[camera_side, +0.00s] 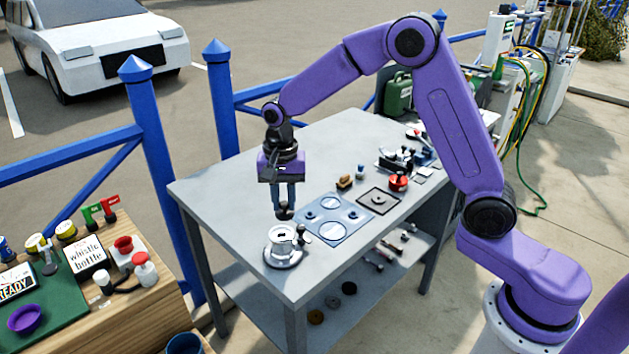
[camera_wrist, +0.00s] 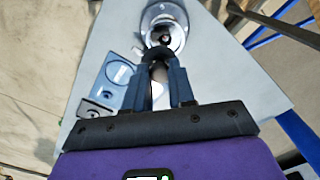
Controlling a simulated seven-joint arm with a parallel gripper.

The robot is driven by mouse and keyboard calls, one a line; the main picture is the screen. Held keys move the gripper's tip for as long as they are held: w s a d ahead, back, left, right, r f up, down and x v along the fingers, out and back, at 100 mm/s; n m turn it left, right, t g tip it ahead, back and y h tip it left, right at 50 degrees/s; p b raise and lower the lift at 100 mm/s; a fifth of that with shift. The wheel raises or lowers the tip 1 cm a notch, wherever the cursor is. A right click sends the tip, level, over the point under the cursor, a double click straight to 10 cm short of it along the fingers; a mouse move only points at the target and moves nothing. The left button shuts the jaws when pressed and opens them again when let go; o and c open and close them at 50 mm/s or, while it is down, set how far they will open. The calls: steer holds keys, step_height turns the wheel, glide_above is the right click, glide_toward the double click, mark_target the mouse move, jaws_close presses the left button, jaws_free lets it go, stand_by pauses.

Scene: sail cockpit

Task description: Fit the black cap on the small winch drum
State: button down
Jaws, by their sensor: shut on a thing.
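My gripper (camera_side: 284,211) is shut on the black cap (camera_side: 284,214), a small dark piece between the fingertips. The cap also shows in the wrist view (camera_wrist: 157,53), at the tips of the blue-grey fingers. The small winch drum (camera_side: 281,243) is silver and stands upright on a round base near the table's near left corner. Its top faces up with a dark centre. The cap is above the drum, with a small gap in the side view. In the wrist view the drum (camera_wrist: 164,20) is just beyond the fingertips, and the fingers partly cover it.
A blue mat (camera_side: 346,229) with round outlines lies right of the drum. A dark square plate (camera_side: 379,200), a brown block (camera_side: 344,183) and a red part (camera_side: 398,181) are farther back. A small dark item (camera_side: 304,235) is close beside the drum. The grey table (camera_side: 225,187) is clear at left.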

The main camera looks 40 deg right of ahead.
mark_target(280, 214)
steer(key=shift+w+a+f, duration=0.1)
steer(key=shift+a+f, duration=0.1)
steer(key=shift+a, duration=0.4)
steer(key=shift+f, duration=1.45)
steer(key=shift+f, duration=0.95)
steer(key=shift+c, duration=2.4)
jaws_free()
steer(key=shift+r, duration=2.5)
